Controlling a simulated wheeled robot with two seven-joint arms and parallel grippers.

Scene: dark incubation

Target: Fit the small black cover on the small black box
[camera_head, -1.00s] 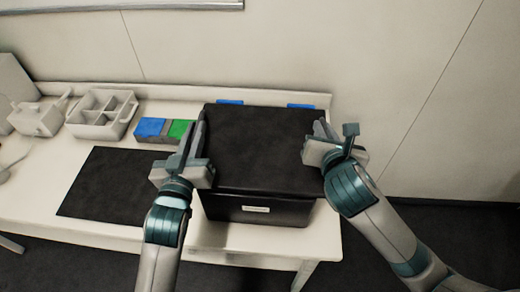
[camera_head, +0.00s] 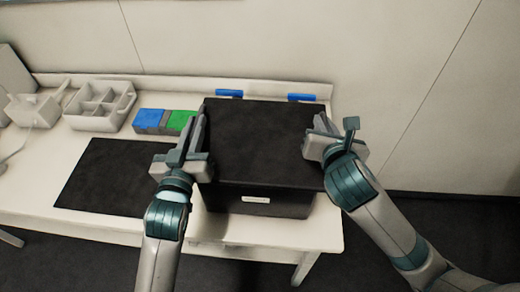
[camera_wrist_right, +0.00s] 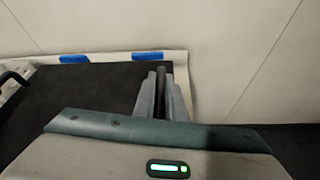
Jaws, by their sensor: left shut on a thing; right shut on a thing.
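The small black cover (camera_head: 262,140) lies flat over the top of the small black box (camera_head: 285,204), hiding its opening. The box's front wall with a pale label shows below the cover's front edge. I cannot tell whether a thin gap remains between them. My left gripper (camera_head: 199,138) is shut on the cover's left edge. My right gripper (camera_head: 320,130) is shut on its right edge. In the right wrist view, the right gripper's fingers (camera_wrist_right: 161,88) close at the edge of the dark cover (camera_wrist_right: 85,92).
Left of the box are a black mat (camera_head: 110,180), a blue and green block set (camera_head: 150,119) and a white divided tray (camera_head: 100,124). Two blue pieces (camera_head: 229,93) sit at the table's back edge. Bare table (camera_head: 326,225) shows at the front right.

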